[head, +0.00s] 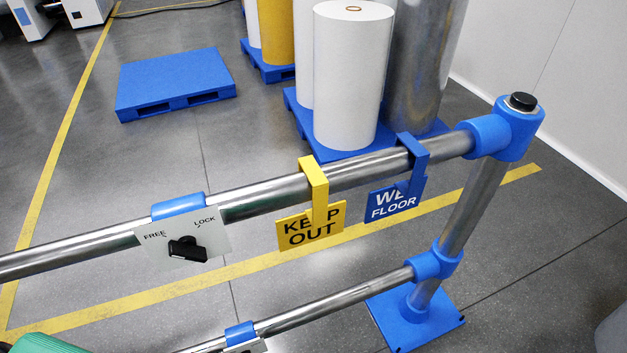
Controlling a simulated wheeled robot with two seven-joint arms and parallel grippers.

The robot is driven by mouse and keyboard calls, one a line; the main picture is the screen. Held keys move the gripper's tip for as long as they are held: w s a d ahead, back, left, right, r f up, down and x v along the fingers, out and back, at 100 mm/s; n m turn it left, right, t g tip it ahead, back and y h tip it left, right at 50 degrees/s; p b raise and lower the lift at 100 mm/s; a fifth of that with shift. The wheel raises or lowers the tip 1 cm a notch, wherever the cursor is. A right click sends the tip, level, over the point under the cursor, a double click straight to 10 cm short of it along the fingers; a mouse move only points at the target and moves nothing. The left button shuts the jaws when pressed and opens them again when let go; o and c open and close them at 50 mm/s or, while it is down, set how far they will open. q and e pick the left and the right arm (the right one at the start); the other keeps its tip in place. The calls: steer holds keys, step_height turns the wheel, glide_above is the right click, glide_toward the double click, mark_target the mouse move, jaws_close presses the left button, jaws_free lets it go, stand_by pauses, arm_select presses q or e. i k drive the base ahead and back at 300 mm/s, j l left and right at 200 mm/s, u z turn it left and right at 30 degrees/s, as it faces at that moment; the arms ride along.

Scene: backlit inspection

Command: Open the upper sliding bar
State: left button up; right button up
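The upper sliding bar (261,196) is a shiny metal tube running from the left edge up to the blue fitting (490,136) on the right post. A white plate (217,234) marked FREE and LOCK hangs at a blue collar (178,205) on it. The plate carries a black knob (187,250); I cannot tell which mark it is set to. A yellow KEEP OUT sign (311,225) and a blue sign reading FLOOR (393,204), its upper word partly covered by its hook, hang on the bar near the post. Neither gripper is in view.
A lower bar (335,301) with a blue collar (240,333) runs below. The post (470,210) stands on a blue base plate (413,322). White rolls (350,85) on a blue pallet stand behind, an empty blue pallet (175,78) farther left. A green object (45,344) shows bottom left.

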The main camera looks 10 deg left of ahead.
mark_target(57, 253)
steer(key=u, duration=0.4)
steer(key=j+u, duration=0.15)
steer(key=u, duration=0.6)
